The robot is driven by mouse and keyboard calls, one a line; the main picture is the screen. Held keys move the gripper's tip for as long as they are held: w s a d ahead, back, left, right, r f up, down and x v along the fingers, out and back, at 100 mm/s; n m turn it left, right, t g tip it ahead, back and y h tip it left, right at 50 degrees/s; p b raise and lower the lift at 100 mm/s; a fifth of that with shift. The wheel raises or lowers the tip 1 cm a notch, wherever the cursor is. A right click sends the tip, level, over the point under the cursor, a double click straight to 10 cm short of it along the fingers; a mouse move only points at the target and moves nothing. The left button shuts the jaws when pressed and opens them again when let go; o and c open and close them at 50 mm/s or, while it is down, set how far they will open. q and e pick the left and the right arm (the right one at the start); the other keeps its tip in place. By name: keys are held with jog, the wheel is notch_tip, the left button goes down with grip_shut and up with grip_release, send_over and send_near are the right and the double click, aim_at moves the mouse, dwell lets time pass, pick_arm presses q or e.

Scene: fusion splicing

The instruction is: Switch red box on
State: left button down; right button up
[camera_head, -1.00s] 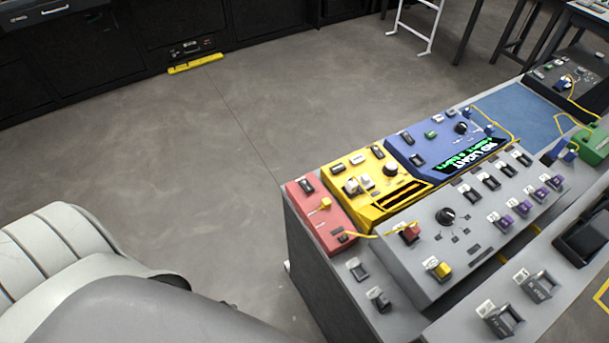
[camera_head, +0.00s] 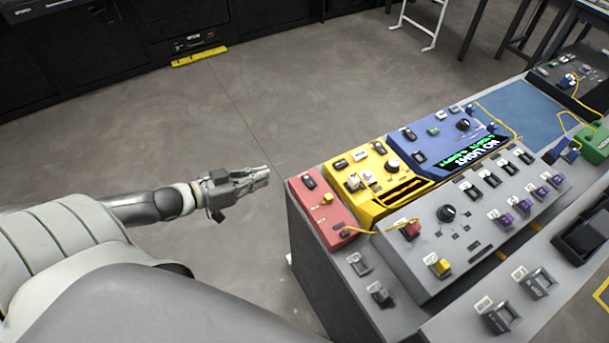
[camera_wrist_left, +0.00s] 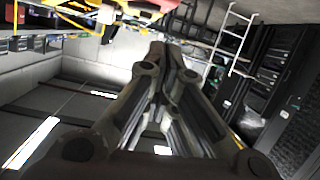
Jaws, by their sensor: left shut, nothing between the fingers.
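The red box (camera_head: 320,212) sits at the near left corner of the bench, with a black rocker switch (camera_head: 309,182) at its far end and a yellow connector (camera_head: 327,198) near its middle. I cannot tell the switch's position. My left gripper (camera_head: 266,175) is shut and empty, in the air just left of the red box and apart from it. In the left wrist view the shut fingers (camera_wrist_left: 165,55) point up the picture. My right gripper is in neither view.
A yellow box (camera_head: 352,205) and a blue box (camera_head: 410,162) stand beside the red one. A grey panel (camera_head: 455,240) with a knob and several switches lies in front. A yellow cable (camera_head: 368,232) runs from the red box to it. Open floor lies left of the bench.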

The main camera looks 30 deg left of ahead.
pick_arm(q)
jog(key=shift+h, duration=0.8)
jog(key=d+r, duration=0.3)
jog(key=shift+s+r, duration=0.1)
jog(key=shift+r, duration=0.2)
send_over(305, 188)
jog(key=shift+a+f, duration=0.25)
jog(key=shift+f, duration=0.35)
jog(key=shift+a+f, duration=0.2)
jog(key=shift+f, duration=0.35)
jog(key=f, duration=0.3)
jog(key=shift+d, duration=0.3)
jog(key=shift+f, duration=0.6)
jog(key=shift+d+m, duration=0.1)
jog(key=shift+m, duration=0.2)
